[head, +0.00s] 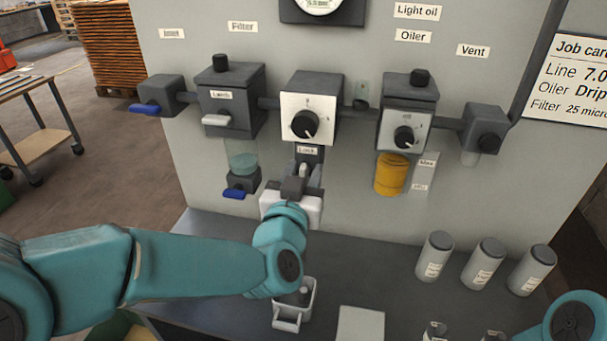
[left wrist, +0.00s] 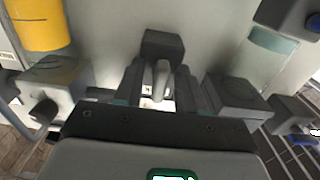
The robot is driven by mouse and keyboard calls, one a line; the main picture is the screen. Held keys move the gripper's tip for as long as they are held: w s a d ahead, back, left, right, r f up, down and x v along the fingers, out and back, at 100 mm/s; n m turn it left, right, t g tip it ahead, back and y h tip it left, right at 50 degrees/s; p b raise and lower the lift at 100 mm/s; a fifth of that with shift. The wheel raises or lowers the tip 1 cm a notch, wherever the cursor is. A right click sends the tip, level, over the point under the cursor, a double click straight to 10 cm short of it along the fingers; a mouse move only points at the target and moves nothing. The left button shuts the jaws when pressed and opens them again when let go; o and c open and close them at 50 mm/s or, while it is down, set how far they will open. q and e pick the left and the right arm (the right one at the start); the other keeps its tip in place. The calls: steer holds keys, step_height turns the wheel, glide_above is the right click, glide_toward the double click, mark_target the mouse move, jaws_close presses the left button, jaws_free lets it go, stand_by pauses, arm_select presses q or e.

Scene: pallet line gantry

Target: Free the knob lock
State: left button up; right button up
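The knob lock (head: 307,151), a small dark block labelled "Lock", sits below the white regulator face with its black round knob (head: 305,124). My left gripper (head: 309,172) reaches up from below to this lock. In the left wrist view, the left gripper (left wrist: 160,88) has its two dark fingers on either side of a pale grey lever (left wrist: 160,78). Narrow gaps seem to show between fingers and lever, so the gripper looks open around it. A dark block (left wrist: 163,45) lies just past the fingertips. My right gripper is out of view; only a teal part of that arm shows at lower right.
The filter (head: 228,110) is left of the regulator; the oiler (head: 407,118) with its yellow bowl (head: 389,175) is right. Several grey canisters (head: 435,255) stand on the shelf at right. A small pale container (head: 292,305) sits on the shelf below my left wrist.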

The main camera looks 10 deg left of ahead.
arm_select(q)
steer(key=s+b, duration=0.5)
steer(key=s, duration=1.1)
steer(key=shift+s, duration=0.2)
